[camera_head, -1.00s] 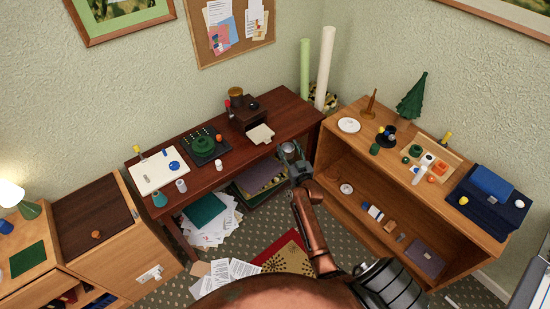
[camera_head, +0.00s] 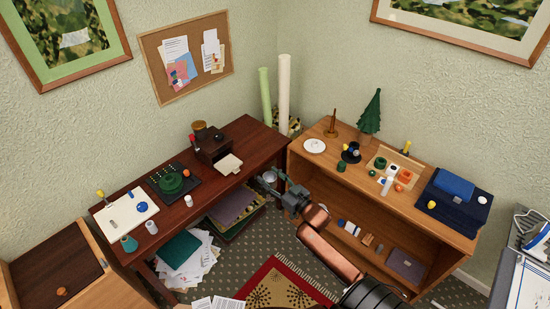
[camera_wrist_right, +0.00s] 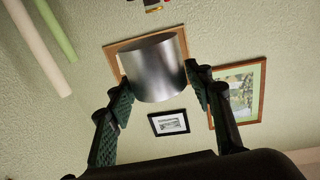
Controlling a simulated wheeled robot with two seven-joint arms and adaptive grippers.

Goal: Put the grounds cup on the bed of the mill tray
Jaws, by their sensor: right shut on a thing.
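The grounds cup is a metallic silver cylinder (camera_wrist_right: 153,68) between the two fingers of my right gripper (camera_wrist_right: 160,95) in the wrist view. In the head view the cup (camera_head: 270,177) shows small at the tip of my right gripper (camera_head: 283,187), which is shut on it. The mill tray (camera_head: 229,164) is a flat cream plate at the front of the dark mill (camera_head: 213,147) on the dark wooden desk. The cup is apart from the tray, to its right and off the desk's front edge. The tray's bed looks bare. My left gripper is not in view.
The desk (camera_head: 255,138) also holds a dark board with a green ring (camera_head: 172,183) and a cream board (camera_head: 124,213). A wooden shelf unit (camera_head: 295,150) with many small items stands close right of my arm. Papers and folders lie on the floor beneath the desk.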

